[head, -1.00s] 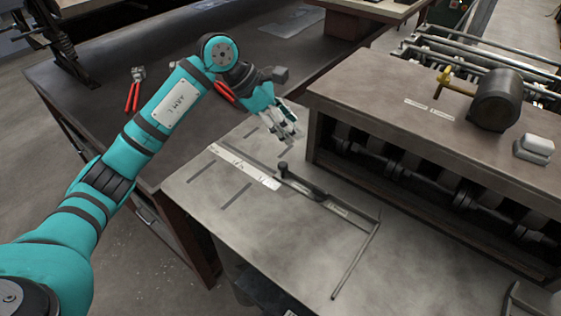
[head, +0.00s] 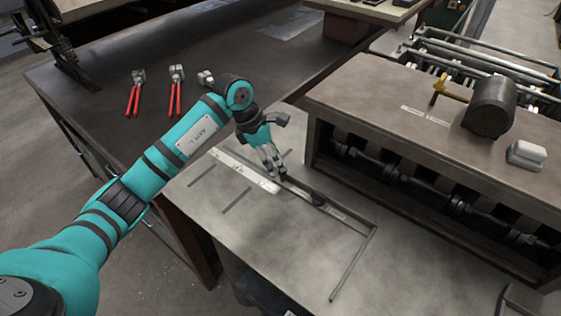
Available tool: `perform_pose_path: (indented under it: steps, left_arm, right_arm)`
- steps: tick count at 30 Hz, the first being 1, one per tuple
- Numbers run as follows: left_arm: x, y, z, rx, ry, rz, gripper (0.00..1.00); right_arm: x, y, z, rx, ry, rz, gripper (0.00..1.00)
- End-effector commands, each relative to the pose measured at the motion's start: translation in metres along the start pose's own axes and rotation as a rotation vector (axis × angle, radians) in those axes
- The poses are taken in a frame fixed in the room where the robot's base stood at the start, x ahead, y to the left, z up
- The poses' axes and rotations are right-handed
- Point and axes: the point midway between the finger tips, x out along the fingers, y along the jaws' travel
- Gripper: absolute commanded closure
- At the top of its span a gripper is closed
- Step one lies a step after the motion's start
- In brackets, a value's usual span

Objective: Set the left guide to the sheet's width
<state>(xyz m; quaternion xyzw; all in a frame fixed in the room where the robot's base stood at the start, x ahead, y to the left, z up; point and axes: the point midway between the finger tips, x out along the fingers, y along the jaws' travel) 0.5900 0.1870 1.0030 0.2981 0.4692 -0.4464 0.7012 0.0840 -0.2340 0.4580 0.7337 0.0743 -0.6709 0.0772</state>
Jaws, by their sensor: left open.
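The left guide appears to be the long dark metal rail (head: 345,214) lying across the grey feed table, with a black clamp piece (head: 318,198) on it. A thin bar (head: 352,265) meets the rail's right end at an angle. A pale marked scale strip (head: 245,171) lies left of the rail. My left gripper (head: 277,172) is open, fingers pointing down, at the rail's upper-left end. It hides the small upright knob there; I cannot tell whether the fingers touch it. I cannot make out a separate sheet. My right gripper is not in view.
The forming machine (head: 405,107) stands close on the right, with a motor (head: 488,106) on top. Red-handled tools (head: 176,90) lie on the dark bench (head: 105,62) behind my left arm. The front of the feed table (head: 285,245) is clear.

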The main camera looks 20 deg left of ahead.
Motion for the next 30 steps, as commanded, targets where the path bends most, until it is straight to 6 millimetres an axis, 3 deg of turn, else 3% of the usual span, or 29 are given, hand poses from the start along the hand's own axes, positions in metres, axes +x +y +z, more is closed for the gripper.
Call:
perform_pose_path:
  steps: [3, 9, 19, 30]
  left_arm:
    - [0.018, -0.001, 0.001, -0.001, 0.000, -0.003, 0.52]
    - [0.036, 0.000, 0.000, -0.001, 0.000, -0.001, 0.52]
    - [0.040, 0.000, 0.000, 0.001, 0.000, 0.001, 0.54]
    - [0.039, 0.000, 0.000, 0.001, -0.001, 0.001, 1.00]
  right_arm:
    - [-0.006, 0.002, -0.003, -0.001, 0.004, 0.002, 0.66]
    - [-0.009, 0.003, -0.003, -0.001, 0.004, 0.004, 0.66]
    - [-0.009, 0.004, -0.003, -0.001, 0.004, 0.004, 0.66]
    - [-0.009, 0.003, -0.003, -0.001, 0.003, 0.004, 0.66]
